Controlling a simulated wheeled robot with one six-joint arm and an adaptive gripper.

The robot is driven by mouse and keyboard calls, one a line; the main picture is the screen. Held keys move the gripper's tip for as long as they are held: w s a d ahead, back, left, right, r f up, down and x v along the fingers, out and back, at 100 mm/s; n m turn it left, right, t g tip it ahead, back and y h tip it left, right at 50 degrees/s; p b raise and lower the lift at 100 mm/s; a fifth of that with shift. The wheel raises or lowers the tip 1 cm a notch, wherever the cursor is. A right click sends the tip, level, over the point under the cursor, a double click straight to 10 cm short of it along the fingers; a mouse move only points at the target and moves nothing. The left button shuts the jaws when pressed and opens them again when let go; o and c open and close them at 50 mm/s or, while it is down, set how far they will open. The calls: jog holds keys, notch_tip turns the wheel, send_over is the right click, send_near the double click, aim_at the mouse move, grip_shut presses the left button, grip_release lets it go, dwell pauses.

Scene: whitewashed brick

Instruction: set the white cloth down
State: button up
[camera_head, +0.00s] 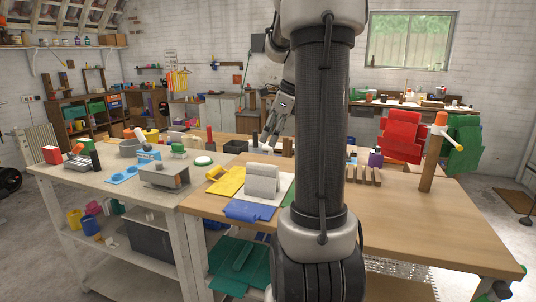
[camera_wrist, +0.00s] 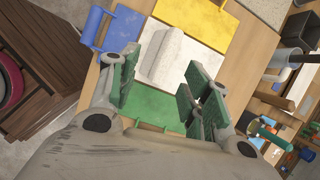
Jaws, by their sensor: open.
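In the wrist view the cloth (camera_wrist: 165,57) lies on the mat (camera_wrist: 190,50), just beyond my fingertips. My gripper (camera_wrist: 168,80) is open, with green-padded fingers spread apart and nothing between them. It seems apart from the cloth; the exact gap cannot be told. In the head view my column hides part of the table right of the cloth, and the fingertips are hard to make out.
A yellow mat (camera_wrist: 195,20) and a blue item (camera_wrist: 110,28) flank the white mat. A green sheet (camera_wrist: 158,108) lies below it in the wrist view. A wooden post (camera_head: 430,165) carries red (camera_head: 402,137) and green cloths (camera_head: 465,145). The table's front right is clear.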

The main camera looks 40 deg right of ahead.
jog(key=s+a+r+n+h, duration=0.1)
jog(key=s+a+n, duration=0.3)
jog(key=a+n, duration=0.25)
jog(key=s+a+r+n, duration=0.1)
jog(key=s+a+n, duration=0.3)
jog(key=a+n, duration=0.25)
jog(key=s+a+f+n, duration=0.1)
jog(key=s+a+n, duration=0.1)
jog(key=s+n, duration=0.3)
jog(key=s+a+f+n+h, duration=0.1)
jog(key=s+n, duration=0.3)
jog(key=n, duration=0.6)
jog(key=shift+s+a+f+t, duration=0.35)
jog(key=shift+a+f, duration=0.25)
jog(key=shift+a, duration=0.25)
jog(key=shift+c, duration=0.2)
